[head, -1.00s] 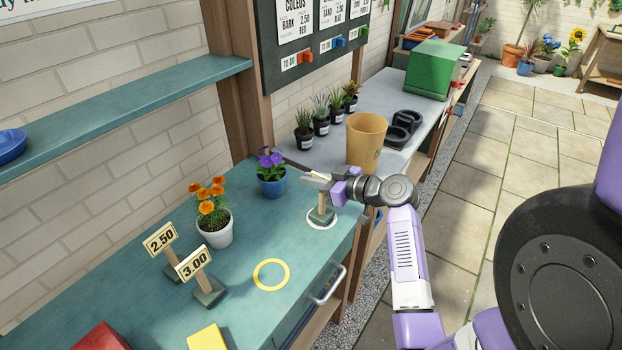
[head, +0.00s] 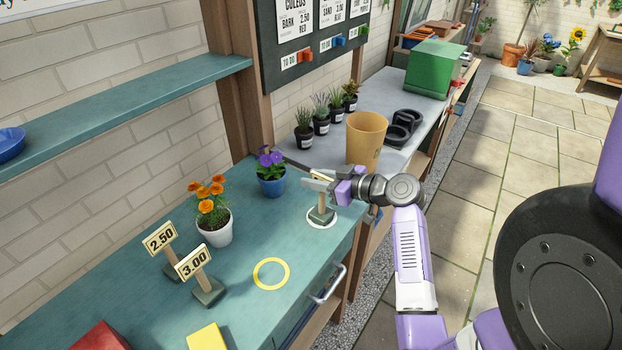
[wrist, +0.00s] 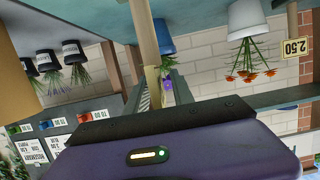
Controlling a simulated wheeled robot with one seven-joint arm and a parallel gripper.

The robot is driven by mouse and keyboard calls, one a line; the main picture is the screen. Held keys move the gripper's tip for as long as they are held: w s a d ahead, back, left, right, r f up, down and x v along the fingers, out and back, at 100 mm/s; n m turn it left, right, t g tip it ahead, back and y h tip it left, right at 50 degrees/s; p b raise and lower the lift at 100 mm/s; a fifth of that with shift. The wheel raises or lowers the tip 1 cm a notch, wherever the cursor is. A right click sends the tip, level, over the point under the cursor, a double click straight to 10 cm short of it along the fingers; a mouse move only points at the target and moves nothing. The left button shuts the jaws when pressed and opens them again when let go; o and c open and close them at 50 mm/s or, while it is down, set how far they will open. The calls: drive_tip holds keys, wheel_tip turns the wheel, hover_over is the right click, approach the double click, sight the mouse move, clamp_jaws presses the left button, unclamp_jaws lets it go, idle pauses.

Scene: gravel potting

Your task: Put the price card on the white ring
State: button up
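The price card (head: 320,204) stands upright, with its dark base inside the white ring (head: 311,224) on the teal bench. Its sign face is mostly hidden by my gripper. My gripper (head: 318,181) is at the card's upper part, with its fingers apart on either side of it. In the wrist view, which is upside down, the card's wooden post (wrist: 143,35) runs between the spread fingers (wrist: 160,92).
A purple-flowered blue pot (head: 271,182) stands left of the card. An orange-flowered white pot (head: 216,228), cards marked 2.50 (head: 160,239) and 3.00 (head: 194,264), and an empty yellow ring (head: 257,279) are nearer. A tan pot (head: 366,140) stands behind my gripper.

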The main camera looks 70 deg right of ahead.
drive_tip(key=b+v, duration=0.2)
drive_tip(key=v, duration=0.8)
drive_tip(key=shift+s+a, duration=0.2)
drive_tip(key=shift+s, duration=0.15)
